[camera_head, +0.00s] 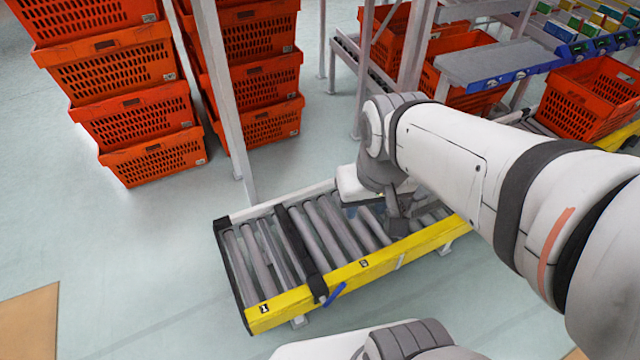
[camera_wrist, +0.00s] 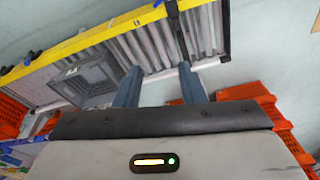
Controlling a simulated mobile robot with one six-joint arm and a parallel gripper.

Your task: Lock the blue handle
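The blue handle (camera_head: 335,295) sticks out at an angle from the front yellow rail, at the near end of a dark crossbar (camera_head: 302,240) over the rollers. In the wrist view a small piece of the blue handle (camera_wrist: 158,3) shows at the top edge, beside the crossbar's end. My gripper (camera_head: 397,225) is over the right part of the roller conveyor, to the right of the handle and apart from it. In the wrist view my gripper (camera_wrist: 160,68) has its two fingers spread with nothing between them.
The roller conveyor has a yellow front rail (camera_head: 385,262). A grey square part (camera_wrist: 92,78) shows over the rollers in the wrist view. Stacked orange totes (camera_head: 125,85) and a metal post (camera_head: 225,100) stand behind. Floor in front of the handle is clear.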

